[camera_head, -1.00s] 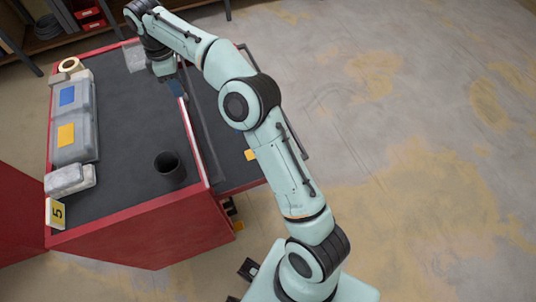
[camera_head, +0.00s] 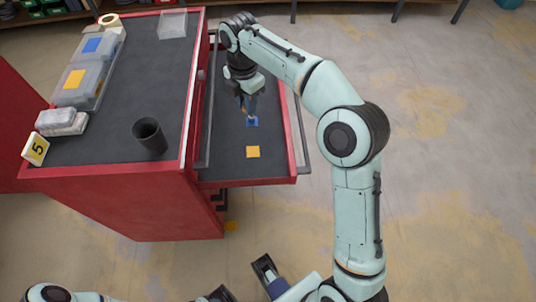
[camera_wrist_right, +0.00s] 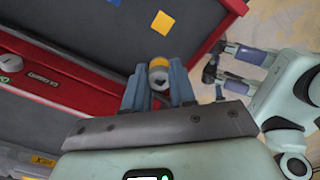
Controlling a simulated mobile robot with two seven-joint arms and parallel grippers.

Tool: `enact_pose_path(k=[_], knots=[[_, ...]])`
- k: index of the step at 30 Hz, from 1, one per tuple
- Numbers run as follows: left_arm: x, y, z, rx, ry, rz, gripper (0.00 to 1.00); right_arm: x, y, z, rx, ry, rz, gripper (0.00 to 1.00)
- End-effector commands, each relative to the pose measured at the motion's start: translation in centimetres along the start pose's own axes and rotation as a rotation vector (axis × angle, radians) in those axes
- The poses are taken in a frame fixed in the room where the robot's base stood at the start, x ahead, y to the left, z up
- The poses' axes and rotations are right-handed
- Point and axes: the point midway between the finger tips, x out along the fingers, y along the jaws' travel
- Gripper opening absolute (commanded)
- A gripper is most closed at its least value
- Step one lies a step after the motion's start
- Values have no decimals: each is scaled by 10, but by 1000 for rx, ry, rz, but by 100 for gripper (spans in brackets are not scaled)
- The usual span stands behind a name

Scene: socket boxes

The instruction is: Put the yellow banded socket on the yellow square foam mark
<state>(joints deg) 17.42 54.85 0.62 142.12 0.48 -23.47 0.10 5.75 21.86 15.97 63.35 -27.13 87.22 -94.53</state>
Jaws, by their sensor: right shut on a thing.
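In the head view the socket is mostly hidden by the fingers. The yellow square foam mark (camera_head: 253,152) lies bare on the dark drawer liner, nearer the drawer's front end in the picture; it also shows in the right wrist view (camera_wrist_right: 163,22). My left gripper (camera_head: 243,280) is low at the bottom edge, its fingers apart and empty.

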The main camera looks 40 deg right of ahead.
Motion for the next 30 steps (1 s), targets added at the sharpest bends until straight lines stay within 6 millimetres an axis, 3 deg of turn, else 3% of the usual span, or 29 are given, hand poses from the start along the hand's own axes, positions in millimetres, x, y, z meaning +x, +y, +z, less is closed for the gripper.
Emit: enact_pose_path(k=[7,15,21,30], knots=[[9,-2,-3,0,5,1,43,20,-1,-5,-52,2,0,0],[25,-4,-12,2,30,7,43,92,-2,-5,-52,3,-3,0],[32,-5,-18,4,46,10,43,134,-1,-5,-51,3,0,0],[37,-7,-26,3,67,10,43,164,-1,-5,-50,2,0,0]])
